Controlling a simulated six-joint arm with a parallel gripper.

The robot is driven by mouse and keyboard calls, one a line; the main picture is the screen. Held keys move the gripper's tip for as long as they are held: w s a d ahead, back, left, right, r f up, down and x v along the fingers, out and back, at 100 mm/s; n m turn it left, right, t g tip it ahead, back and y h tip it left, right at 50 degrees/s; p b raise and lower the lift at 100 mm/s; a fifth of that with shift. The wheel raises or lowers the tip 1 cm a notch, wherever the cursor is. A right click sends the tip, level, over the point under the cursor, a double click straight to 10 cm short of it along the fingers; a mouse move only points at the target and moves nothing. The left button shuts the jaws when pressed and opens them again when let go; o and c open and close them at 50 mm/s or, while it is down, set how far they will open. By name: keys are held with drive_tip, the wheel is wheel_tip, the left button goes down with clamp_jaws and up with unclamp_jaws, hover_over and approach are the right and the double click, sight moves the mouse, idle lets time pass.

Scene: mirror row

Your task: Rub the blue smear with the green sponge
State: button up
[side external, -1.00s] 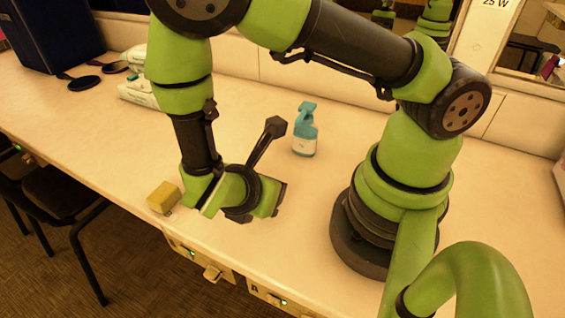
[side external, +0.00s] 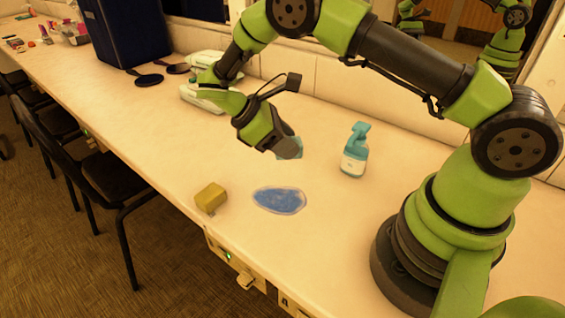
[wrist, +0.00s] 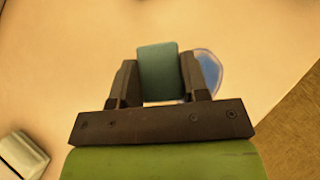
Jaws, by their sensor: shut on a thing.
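My gripper (wrist: 158,80) is shut on the green sponge (wrist: 158,60), a teal-green block between its two dark fingers. In the side external view the gripper (side external: 282,146) holds the sponge (side external: 290,149) above the counter, behind the smear and apart from it. The blue smear (side external: 279,200) is a flat oval patch on the counter, fully in view there. In the wrist view the smear (wrist: 211,72) is partly hidden behind the right finger and the sponge.
A yellow sponge (side external: 211,198) lies left of the smear near the front edge of the counter (side external: 330,235). A teal spray bottle (side external: 355,150) stands upright at the right. White packs (side external: 205,98) and black hand mirrors (side external: 149,80) lie at the back left. Chairs (side external: 115,190) stand in front.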

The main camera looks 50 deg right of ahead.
drive_tip(key=shift+f, duration=3.85)
drive_tip(key=shift+a+f, duration=0.15)
drive_tip(key=shift+a, duration=1.25)
drive_tip(key=shift+c, duration=0.4)
drive_tip(key=shift+a, duration=3.65)
drive_tip(key=shift+s+d, duration=0.1)
drive_tip(key=shift+s, duration=0.55)
drive_tip(key=shift+s+d, duration=0.15)
drive_tip(key=shift+d, duration=4.95)
drive_tip(key=shift+s+a, duration=0.5)
drive_tip(key=shift+s, duration=0.3)
drive_tip(key=shift+a, duration=4.55)
drive_tip(key=shift+s, duration=0.7)
drive_tip(key=shift+s+d, duration=0.15)
drive_tip(key=shift+d, duration=4.95)
wheel_tip(320, 180, up, 8)
drive_tip(key=shift+a, duration=0.15)
